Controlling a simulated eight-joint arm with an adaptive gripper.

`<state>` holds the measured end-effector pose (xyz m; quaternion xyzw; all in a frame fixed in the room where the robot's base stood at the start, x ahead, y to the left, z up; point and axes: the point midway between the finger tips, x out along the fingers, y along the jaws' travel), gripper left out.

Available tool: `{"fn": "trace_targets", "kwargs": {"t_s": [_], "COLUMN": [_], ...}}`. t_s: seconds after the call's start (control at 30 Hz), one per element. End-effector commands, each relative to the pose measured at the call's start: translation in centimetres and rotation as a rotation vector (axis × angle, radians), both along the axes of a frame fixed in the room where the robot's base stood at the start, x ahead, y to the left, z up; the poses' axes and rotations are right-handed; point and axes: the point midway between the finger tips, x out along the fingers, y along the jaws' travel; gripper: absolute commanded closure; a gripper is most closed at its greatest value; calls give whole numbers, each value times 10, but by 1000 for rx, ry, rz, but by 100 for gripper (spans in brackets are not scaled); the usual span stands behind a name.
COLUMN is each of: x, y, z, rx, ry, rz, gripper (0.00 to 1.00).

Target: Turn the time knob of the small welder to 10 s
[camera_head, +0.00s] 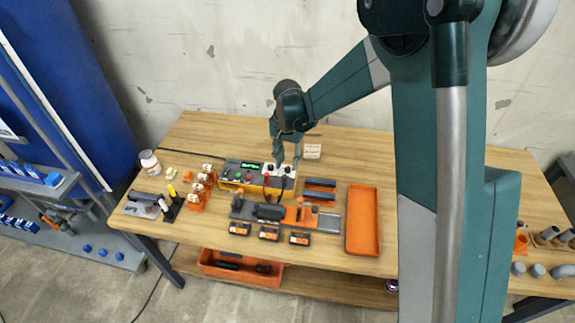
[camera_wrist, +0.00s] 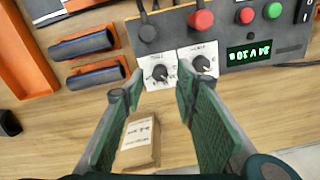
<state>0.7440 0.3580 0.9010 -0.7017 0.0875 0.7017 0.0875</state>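The small welder is a yellow and grey box (camera_head: 240,180) on the bench, with a lit green display (camera_wrist: 249,53). Two black knobs on white plates sit at its end: one at left (camera_wrist: 160,73) in the wrist view and one at right (camera_wrist: 201,64). The plate lettering is too small to read surely, so I cannot tell which is the time knob; the display digits are also unclear. My gripper (camera_wrist: 160,80) is open, its fingertips on either side of the left knob in the wrist view. I cannot tell whether they touch it. It shows over the welder (camera_head: 285,161) in the head view.
A small labelled box (camera_wrist: 138,142) stands beside the welder, under my fingers' view. Red (camera_wrist: 201,20) and green (camera_wrist: 272,10) buttons are on the welder.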

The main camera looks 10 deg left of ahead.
Motion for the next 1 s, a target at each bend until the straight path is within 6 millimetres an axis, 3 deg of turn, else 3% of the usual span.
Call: {"fn": "trace_targets", "kwargs": {"t_s": [0.53,0.73,1.0], "x": [0,0,0], "y": [0,0,0], "z": [80,93,96], "rx": [0,0,0], "ry": [0,0,0], "rz": [0,0,0], "gripper": [70,70,70]}}
